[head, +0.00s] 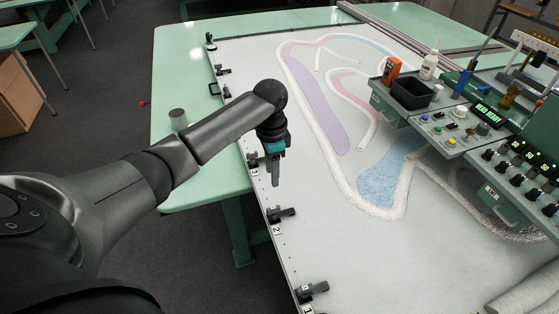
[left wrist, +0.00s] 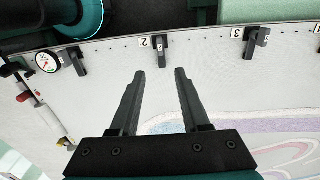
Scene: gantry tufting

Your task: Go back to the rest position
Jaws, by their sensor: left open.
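My left gripper (head: 273,178) hangs over the left edge of the white tufting cloth (head: 310,240), its fingers pointing down. In the left wrist view the two dark fingers (left wrist: 158,75) are apart, with nothing between them. Black clamps line the cloth's edge; the clamp at label 2 (head: 281,213) is nearer the front than the gripper. The left wrist view shows this clamp (left wrist: 161,52) beyond the fingertips and another at label 3 (left wrist: 256,42). My right gripper is in neither view.
A green console (head: 452,150) with knobs and a lit display (head: 485,115) stands over the cloth at right. It carries a black bin (head: 411,93), an orange device (head: 391,70) and a white bottle (head: 429,65). A grey cylinder (head: 178,119) stands on the green table (head: 180,65). Dark floor lies at left.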

